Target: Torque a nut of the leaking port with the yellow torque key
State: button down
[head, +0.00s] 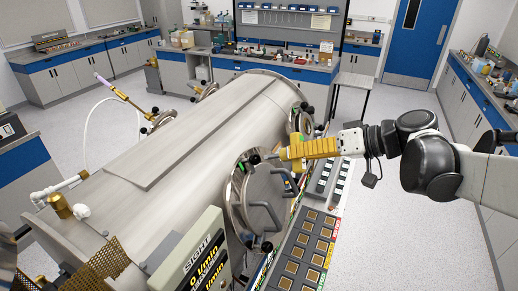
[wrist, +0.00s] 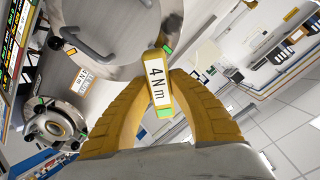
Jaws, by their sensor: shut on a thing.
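My gripper (head: 293,150) has yellow fingers and is at the near round port (head: 262,200) on the side of the metal chamber (head: 185,135). In the wrist view, my gripper (wrist: 163,78) is shut on the yellow torque key (wrist: 158,84), labelled "4Nm". The key's far end is by the rim of the port (wrist: 118,18), over or close to a nut; contact is unclear. A dark nut (head: 254,158) shows on the port's upper rim in the head view. Another nut (head: 267,246) is at its bottom. Which port leaks is not evident.
A sloped control panel (head: 300,250) with square buttons runs below the port and arm. A flow display box (head: 205,255) stands at the front. A second port (wrist: 52,127) shows in the wrist view. Open floor (head: 400,240) lies to the right.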

jog(key=p+v, duration=0.1)
jog(key=v, duration=0.3)
dwell(0.5)
jog(key=shift+n, duration=1.4)
